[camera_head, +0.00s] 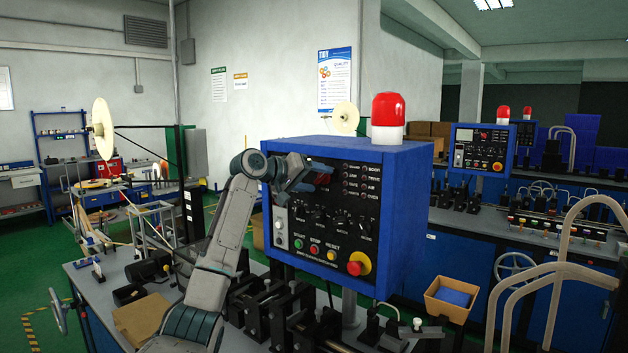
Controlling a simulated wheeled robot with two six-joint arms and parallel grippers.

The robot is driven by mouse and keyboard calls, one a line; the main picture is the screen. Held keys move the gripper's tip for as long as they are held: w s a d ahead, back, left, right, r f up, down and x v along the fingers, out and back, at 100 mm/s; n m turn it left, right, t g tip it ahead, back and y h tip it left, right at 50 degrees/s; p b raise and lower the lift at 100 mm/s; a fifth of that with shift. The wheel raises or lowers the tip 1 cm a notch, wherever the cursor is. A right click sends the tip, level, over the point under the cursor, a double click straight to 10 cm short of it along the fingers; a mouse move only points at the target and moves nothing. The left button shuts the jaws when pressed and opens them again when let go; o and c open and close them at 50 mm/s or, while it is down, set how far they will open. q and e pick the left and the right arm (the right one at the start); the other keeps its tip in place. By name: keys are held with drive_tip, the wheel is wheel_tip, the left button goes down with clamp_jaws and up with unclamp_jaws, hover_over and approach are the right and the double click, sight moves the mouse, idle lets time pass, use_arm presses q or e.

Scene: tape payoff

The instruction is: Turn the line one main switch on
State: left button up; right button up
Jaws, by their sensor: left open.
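The blue control box (403,190) with a black front panel stands in the middle, with a red lamp (388,110) on top. A pale switch plate (280,228) with a light round part sits at the panel's left edge; I cannot tell its position or read its label. Several dark knobs run across the panel's middle, above the green, red and yellow buttons and a red emergency stop knob (356,265). My left gripper (308,178) is open in front of the panel's upper left, above the pale switch plate, and hides part of the display there. Contact with the panel cannot be told. My right gripper is not in view.
Black machine blocks (285,315) stand on the bench below the box. A cardboard tray (450,299) lies to the right, near bent beige tubes (560,265). A second blue box (482,150) stands farther back. A tape reel (103,128) is at the left.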

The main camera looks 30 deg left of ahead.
use_arm(q)
drive_tip(key=shift+s+a+b, duration=0.25)
drive_tip(key=shift+s+b, duration=0.15)
drive_tip(key=shift+s, duration=0.1)
drive_tip(key=b+v, duration=0.4)
drive_tip(key=v, duration=0.5)
drive_tip(key=shift+s+r, duration=0.25)
drive_tip(key=shift+s, duration=0.1)
